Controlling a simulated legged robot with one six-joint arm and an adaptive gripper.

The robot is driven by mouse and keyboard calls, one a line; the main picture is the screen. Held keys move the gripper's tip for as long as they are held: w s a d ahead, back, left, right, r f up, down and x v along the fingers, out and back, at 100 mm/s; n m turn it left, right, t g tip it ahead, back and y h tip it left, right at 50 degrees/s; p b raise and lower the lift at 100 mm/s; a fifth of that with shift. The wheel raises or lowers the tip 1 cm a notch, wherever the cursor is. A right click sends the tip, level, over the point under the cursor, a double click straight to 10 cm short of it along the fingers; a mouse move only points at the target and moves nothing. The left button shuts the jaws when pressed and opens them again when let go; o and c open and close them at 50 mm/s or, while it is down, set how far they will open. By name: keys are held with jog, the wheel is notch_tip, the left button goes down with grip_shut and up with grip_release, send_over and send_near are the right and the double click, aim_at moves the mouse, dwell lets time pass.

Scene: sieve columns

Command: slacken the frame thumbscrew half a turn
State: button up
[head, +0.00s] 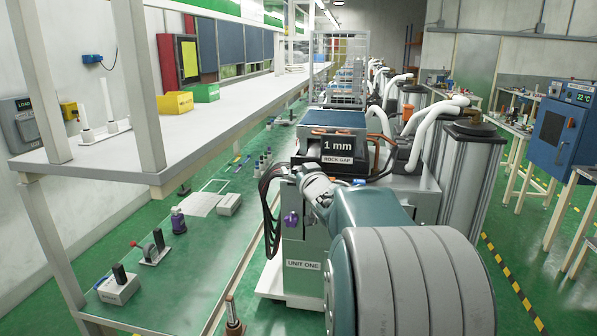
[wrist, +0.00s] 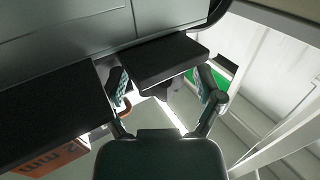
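My arm reaches to the machine marked UNIT ONE (head: 303,265) in the head view. My gripper's fingers are hidden there, close to the dark block with the "1 mm ROCK GAP" sign (head: 338,147). In the wrist view my gripper (wrist: 165,88) has its two fingers spread apart, on either side of a dark bar end (wrist: 165,62). A small dark part (wrist: 158,91) shows below that bar, between the fingers; I cannot tell if it is the thumbscrew. No contact is clear. A purple knob (head: 291,219) sits on the machine's front, left of my arm.
Dark cables (head: 269,205) hang at the machine's left side. An orange block marked "2 mm" (wrist: 50,157) is at the lower left in the wrist view. A long white bench (head: 205,120) runs along the left. Grey columns (head: 468,180) stand on the right.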

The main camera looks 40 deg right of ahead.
aim_at(298, 167)
notch_tip(298, 167, up, 10)
jog(key=shift+f, duration=0.1)
dwell(0.6)
jog(key=shift+w, duration=0.1)
